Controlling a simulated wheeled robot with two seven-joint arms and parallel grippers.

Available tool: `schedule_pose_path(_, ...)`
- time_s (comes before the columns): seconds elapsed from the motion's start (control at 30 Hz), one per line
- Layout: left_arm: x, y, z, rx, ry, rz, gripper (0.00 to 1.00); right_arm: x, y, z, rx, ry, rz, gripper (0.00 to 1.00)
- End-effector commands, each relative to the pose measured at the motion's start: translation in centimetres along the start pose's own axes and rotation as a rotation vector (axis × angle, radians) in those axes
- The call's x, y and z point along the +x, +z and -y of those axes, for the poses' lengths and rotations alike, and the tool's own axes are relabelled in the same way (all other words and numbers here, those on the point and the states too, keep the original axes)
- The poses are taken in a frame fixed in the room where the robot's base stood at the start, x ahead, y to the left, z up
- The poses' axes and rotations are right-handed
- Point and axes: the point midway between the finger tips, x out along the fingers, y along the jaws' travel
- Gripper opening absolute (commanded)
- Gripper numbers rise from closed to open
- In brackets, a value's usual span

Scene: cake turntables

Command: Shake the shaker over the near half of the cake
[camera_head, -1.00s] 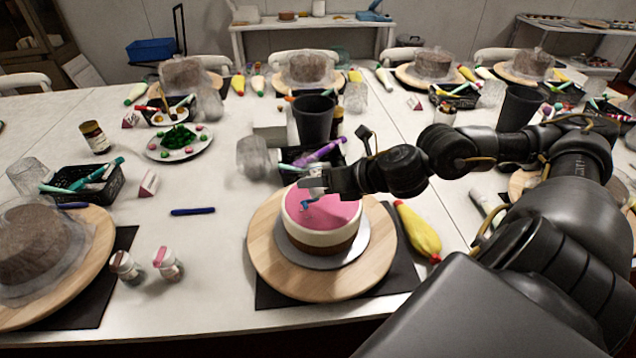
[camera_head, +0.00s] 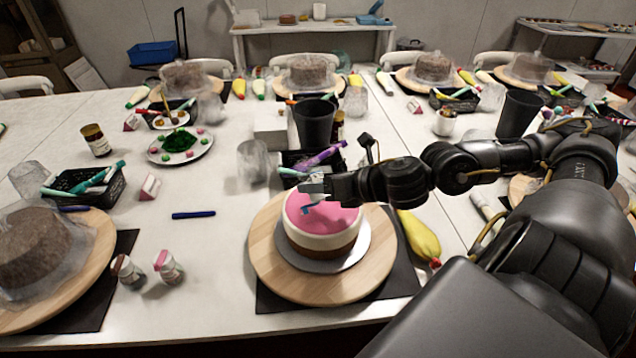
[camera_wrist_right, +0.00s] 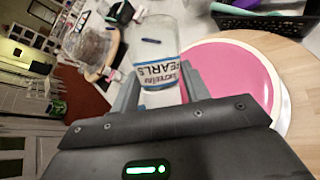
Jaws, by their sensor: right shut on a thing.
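The cake (camera_head: 324,226) has a pink top, a white side band and a brown base. It sits on a silver board on a round wooden turntable (camera_head: 272,270). My right gripper (camera_head: 312,186) is over the far left part of the cake top. In the right wrist view, its fingers (camera_wrist_right: 155,97) are shut on a clear shaker (camera_wrist_right: 158,52) with a white and blue label reading PEARLS. The pink cake top (camera_wrist_right: 232,75) lies to the right of the shaker there. In the head view the gripper mostly hides the shaker. A small blue mark shows on the cake top below the gripper. My left gripper is out of view.
Two small shakers (camera_head: 168,267) stand left of the turntable. A yellow piping bag (camera_head: 419,238) lies to its right. A black basket (camera_head: 292,160) and a dark cup (camera_head: 314,122) stand behind the cake. A blue pen (camera_head: 193,214) lies on clear white table.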

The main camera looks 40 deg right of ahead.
Motion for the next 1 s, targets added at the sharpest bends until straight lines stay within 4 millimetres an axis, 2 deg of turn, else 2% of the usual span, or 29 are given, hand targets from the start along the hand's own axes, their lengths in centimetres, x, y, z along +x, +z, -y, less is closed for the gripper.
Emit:
schedule_pose_path(0.37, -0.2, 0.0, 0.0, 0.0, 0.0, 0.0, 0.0, -0.1, 0.1, 0.1, -0.008, -0.002, 0.015, 0.18)
schedule_pose_path(0.5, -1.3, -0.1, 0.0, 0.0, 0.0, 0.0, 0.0, 0.1, 1.3, -0.1, -0.006, -0.001, 0.02, 0.18)
schedule_pose_path(0.7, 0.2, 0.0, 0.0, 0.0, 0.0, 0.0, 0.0, 0.0, -0.3, 0.2, -0.009, -0.002, 0.012, 0.18)
schedule_pose_path(1.0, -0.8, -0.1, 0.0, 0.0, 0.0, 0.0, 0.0, -0.2, 0.0, -0.2, -0.034, 0.012, 0.057, 0.18)
